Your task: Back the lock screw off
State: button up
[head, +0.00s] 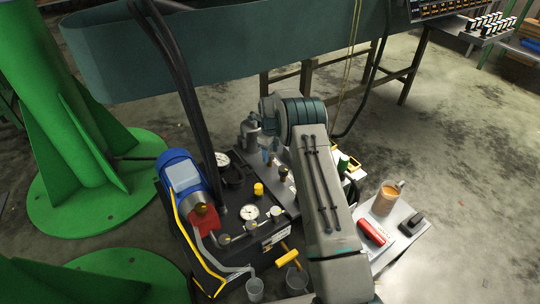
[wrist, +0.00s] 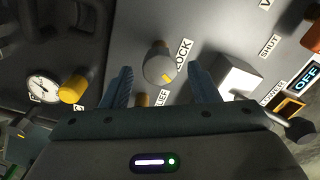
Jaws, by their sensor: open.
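My gripper (wrist: 162,84) is open, with one blue finger on each side of the knob and a visible gap to each. Neither finger appears to touch it. In the head view my arm reaches down over the bench, and I cannot make out the lock screw there.
A white block (wrist: 236,78) stands close beside the right finger. A yellow knob (wrist: 73,89) and a gauge (wrist: 43,88) are at left; a lit OFF display (wrist: 306,75) is at right.

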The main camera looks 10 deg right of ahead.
jog(key=shift+f, duration=0.35)
jog(key=c, duration=1)
